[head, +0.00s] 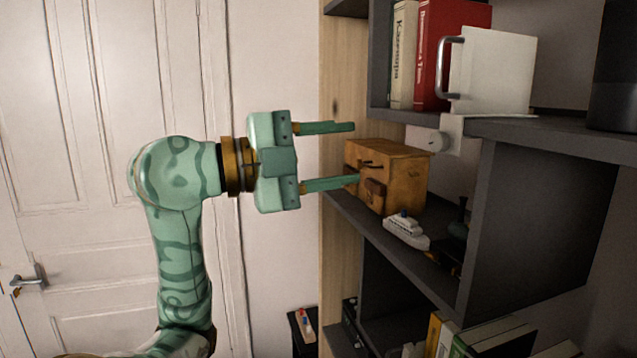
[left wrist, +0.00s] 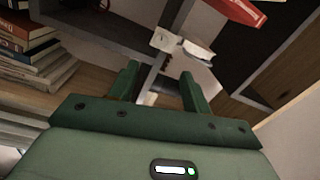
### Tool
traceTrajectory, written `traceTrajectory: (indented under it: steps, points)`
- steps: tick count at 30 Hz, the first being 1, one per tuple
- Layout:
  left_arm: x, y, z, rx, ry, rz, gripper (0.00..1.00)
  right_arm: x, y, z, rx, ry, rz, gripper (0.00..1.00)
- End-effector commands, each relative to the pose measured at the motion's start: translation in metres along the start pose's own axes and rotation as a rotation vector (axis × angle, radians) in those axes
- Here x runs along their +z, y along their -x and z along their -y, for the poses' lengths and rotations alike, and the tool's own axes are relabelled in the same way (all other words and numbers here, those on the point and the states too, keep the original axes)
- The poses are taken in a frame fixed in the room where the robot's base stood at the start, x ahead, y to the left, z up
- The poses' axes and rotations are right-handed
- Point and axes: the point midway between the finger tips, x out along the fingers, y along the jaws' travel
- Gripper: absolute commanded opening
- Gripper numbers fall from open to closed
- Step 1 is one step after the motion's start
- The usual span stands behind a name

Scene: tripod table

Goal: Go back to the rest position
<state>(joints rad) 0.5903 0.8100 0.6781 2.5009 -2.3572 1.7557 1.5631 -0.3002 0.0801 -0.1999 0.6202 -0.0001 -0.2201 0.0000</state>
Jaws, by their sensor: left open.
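My left gripper (head: 340,155) is green and open, with its two fingers apart and pointing right toward the shelf. Nothing shows between the fingers. The lower fingertip overlaps the left edge of a small brown wooden box (head: 405,180) in the head view; I cannot tell whether they touch. In the left wrist view the open fingers of the gripper (left wrist: 158,85) point toward the shelves. My right gripper is in neither view.
A grey shelf unit (head: 540,220) with a wooden side panel fills the right. A white toy ship (head: 405,231) stands before the box. A red book (head: 445,55) and a white box with a handle (head: 490,70) stand above. A white door (head: 60,120) is at left.

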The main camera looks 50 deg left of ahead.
Motion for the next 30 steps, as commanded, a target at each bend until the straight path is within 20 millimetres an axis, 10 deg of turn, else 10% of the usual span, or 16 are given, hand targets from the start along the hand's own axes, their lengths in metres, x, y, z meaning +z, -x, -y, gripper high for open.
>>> traceTrajectory:
  steps: [9,30]
  points:
    - [0.0,0.027,0.001,0.0,0.001,0.0,0.48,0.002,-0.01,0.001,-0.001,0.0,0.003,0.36]
    - [-0.016,0.008,-0.013,-0.007,-0.084,-0.127,0.48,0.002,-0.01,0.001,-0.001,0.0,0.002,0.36]
